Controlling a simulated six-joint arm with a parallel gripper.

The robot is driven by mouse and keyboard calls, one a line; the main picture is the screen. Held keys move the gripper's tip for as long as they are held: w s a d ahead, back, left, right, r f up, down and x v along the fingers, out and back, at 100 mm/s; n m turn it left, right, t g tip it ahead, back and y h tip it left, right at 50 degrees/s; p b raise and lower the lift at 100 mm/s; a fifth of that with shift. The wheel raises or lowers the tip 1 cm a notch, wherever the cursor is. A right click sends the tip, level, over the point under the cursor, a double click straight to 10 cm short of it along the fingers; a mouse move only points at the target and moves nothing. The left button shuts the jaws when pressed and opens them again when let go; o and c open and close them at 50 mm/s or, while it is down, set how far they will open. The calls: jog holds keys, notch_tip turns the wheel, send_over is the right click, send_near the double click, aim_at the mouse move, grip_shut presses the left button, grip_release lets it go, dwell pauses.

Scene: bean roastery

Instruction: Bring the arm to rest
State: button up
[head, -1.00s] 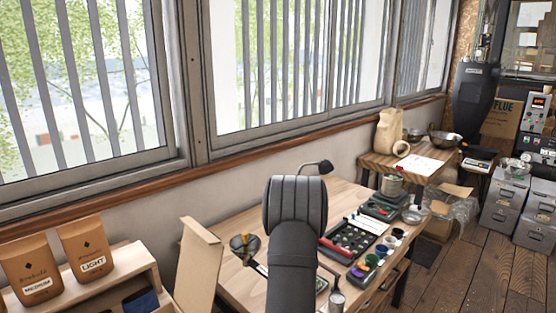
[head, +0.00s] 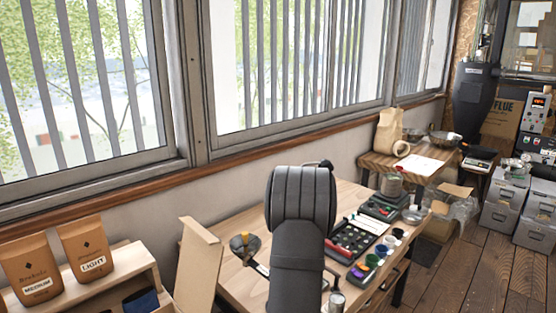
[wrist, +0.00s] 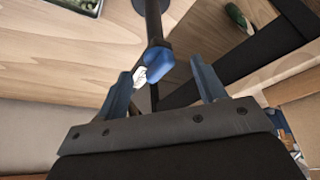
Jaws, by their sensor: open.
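My gripper (wrist: 164,82) is open in the wrist view, its two blue-grey fingers apart. A blue knob-like piece (wrist: 158,64) on a dark upright post shows between the fingers. A small white piece (wrist: 140,77) shows next to the left finger. I cannot tell how far they lie from the fingers. In the head view my own arm stands raised over the wooden workbench (head: 222,285) and hides the gripper.
A black tray (head: 352,240) with small compartments and several coloured cups (head: 373,260) stand right of my arm. A round dish-like tool (head: 245,246) stands left of it. An upright board (head: 197,262) and coffee bags (head: 84,248) are further left. The window (head: 290,70) is behind.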

jog(key=m+t, duration=0.1)
jog(key=m, duration=0.2)
jog(key=m+t, duration=0.1)
jog(key=m, duration=0.3)
jog(key=shift+s+a+t+h, duration=0.1)
jog(key=shift+s+t+h, duration=0.1)
jog(key=shift+t+h, duration=0.15)
